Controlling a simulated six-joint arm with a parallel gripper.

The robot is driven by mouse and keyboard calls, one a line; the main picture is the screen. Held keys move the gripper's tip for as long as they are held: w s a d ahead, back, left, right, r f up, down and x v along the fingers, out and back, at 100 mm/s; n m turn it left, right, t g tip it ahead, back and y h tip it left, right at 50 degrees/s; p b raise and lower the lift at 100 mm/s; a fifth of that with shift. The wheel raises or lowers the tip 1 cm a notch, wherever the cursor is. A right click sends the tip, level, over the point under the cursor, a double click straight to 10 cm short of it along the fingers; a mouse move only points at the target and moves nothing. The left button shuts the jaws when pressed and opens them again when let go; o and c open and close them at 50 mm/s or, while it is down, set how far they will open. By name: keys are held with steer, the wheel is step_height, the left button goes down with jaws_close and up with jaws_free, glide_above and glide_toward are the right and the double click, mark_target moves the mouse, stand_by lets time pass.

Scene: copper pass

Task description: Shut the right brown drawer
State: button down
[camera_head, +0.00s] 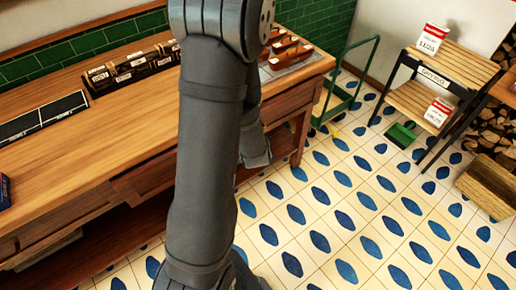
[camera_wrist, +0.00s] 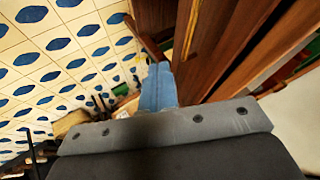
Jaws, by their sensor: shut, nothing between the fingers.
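A wooden counter (camera_head: 110,130) with brown drawers under its top runs along the left in the head view. One brown drawer (camera_head: 146,180) juts out a little from the front, and my arm covers its right end. Another drawer front (camera_head: 28,243) shows at the lower left. My gripper (camera_wrist: 158,80) is shut and empty in the wrist view. It points along brown wooden panels (camera_wrist: 205,50) close on its right; I cannot tell whether it touches them. A reddish-brown wooden piece (camera_wrist: 143,36) sticks out just beyond the fingertips.
Black trays (camera_head: 42,118), a dark divided box (camera_head: 132,66) and a tray of brown items (camera_head: 286,56) stand on the counter. A green cart (camera_head: 345,88), a wooden shelf stand (camera_head: 440,80) and a green dustpan (camera_head: 401,135) are at the back right.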

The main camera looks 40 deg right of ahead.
steer(key=s+d+m+t+y, duration=0.2)
steer(key=s+d+t+y, duration=0.25)
steer(key=d, duration=0.35)
steer(key=w+r+x, duration=0.1)
steer(key=x, duration=1.2)
steer(key=shift+w+a+r, duration=0.2)
steer(key=shift+a+r, duration=0.1)
steer(key=shift+a, duration=0.2)
steer(key=shift+y, duration=0.25)
steer(key=shift+w, duration=2.5)
steer(key=shift+n, duration=0.3)
